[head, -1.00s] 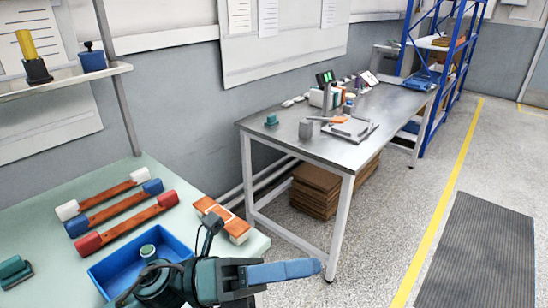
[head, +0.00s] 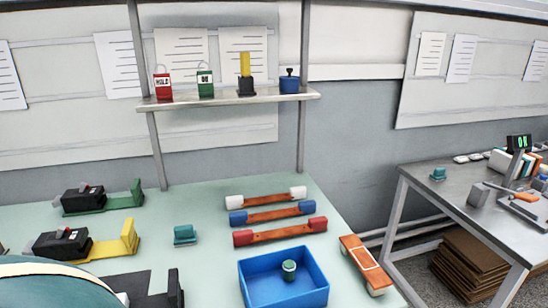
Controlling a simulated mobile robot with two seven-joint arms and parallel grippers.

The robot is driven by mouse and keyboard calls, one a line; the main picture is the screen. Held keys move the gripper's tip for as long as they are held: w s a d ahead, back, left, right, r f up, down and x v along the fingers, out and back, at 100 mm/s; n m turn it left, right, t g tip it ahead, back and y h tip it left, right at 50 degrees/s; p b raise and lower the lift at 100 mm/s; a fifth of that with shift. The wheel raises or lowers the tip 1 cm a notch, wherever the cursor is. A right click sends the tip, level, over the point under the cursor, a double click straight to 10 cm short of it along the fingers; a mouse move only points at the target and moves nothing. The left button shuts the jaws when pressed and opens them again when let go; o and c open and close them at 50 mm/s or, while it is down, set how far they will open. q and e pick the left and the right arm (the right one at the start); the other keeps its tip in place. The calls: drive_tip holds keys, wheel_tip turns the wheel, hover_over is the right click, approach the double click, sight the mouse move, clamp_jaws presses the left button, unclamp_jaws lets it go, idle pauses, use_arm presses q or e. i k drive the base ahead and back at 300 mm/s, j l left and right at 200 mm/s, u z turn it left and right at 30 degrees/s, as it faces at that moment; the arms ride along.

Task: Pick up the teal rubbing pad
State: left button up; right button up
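A small teal pad-shaped block (head: 185,234) with a raised grip lies on the pale green bench (head: 208,275), left of the striped bars and clear of other things. A similar small teal block (head: 438,174) sits on the grey metal table (head: 462,200) at the right. I cannot tell from shape alone which one is the rubbing pad. A rounded teal part at the lower left looks like part of my own arm and hides that corner of the bench.
A blue tray (head: 257,296) holds a green round piece (head: 289,268). Orange bars with white, blue and red ends (head: 270,216) lie behind it. Green-based (head: 123,200) and yellow-based (head: 113,246) devices stand at left. A shelf (head: 225,102) hangs above.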

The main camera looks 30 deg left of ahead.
sight(184, 235)
drive_tip(key=u, duration=2.2)
